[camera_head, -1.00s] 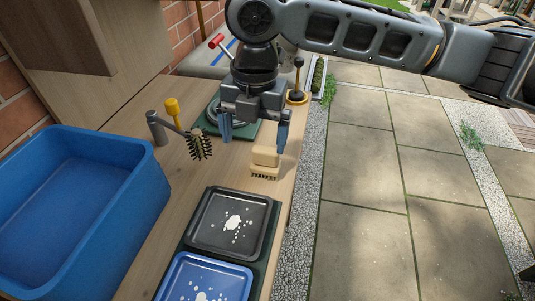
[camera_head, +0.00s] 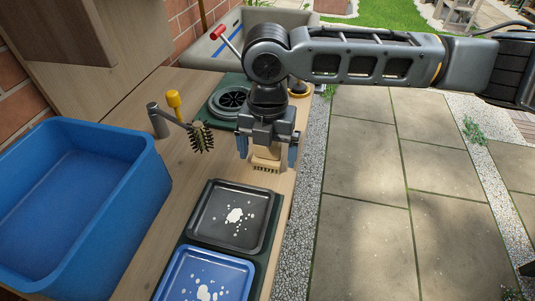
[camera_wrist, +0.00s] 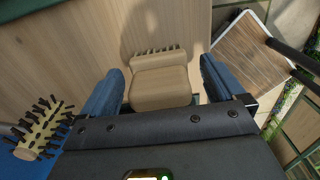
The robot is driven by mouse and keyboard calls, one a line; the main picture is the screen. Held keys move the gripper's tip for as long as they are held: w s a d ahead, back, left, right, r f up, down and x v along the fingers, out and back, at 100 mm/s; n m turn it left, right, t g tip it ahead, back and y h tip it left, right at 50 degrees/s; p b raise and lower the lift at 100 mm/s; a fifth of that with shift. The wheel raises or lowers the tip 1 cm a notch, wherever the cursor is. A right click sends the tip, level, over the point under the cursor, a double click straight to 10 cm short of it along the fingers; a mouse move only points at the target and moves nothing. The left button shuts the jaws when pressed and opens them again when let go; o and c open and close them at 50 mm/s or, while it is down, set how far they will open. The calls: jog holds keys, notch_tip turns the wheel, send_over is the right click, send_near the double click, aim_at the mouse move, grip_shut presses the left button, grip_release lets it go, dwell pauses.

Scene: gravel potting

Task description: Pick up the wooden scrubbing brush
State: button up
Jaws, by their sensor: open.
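The wooden scrubbing brush (camera_head: 266,160) is a pale block with short bristles along its front edge. It rests on the wooden bench near the right edge, partly hidden in the head view by my gripper. My gripper (camera_head: 267,155) is open, pointing down, with its two blue fingers on either side of the brush. In the wrist view, the brush (camera_wrist: 159,84) lies between and slightly beyond the fingertips of my gripper (camera_wrist: 160,82), with a gap on each side. I cannot tell how far above the bench the fingertips are.
A round bristle brush (camera_head: 202,138) on a metal holder stands left of my gripper. A black tray (camera_head: 234,245) and a blue tray (camera_head: 165,285) with white spots lie in front. A large blue tub (camera_head: 150,185) is at the left. A green-based round piece (camera_head: 205,105) stands behind.

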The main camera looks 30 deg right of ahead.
jog(key=shift+c, duration=0.2)
jog(key=c, duration=1.1)
jog(key=shift+r, duration=0.15)
jog(key=shift+r, duration=0.5)
notch_tip(320, 180, up, 3)
jog(key=shift+f, duration=0.1)
jog(key=s+d+r, duration=0.1)
jog(key=d+r, duration=0.1)
jog(key=d, duration=0.1)
jog(key=s+d+r, duration=0.1)
jog(key=d+r, duration=0.1)
jog(key=d, duration=0.2)
jog(key=s+d+r, duration=0.1)
jog(key=d+r, duration=0.2)
jog(key=d, duration=0.1)
jog(key=shift+s, duration=0.4)
jog(key=o, duration=0.5)
jog(key=c, duration=0.4)
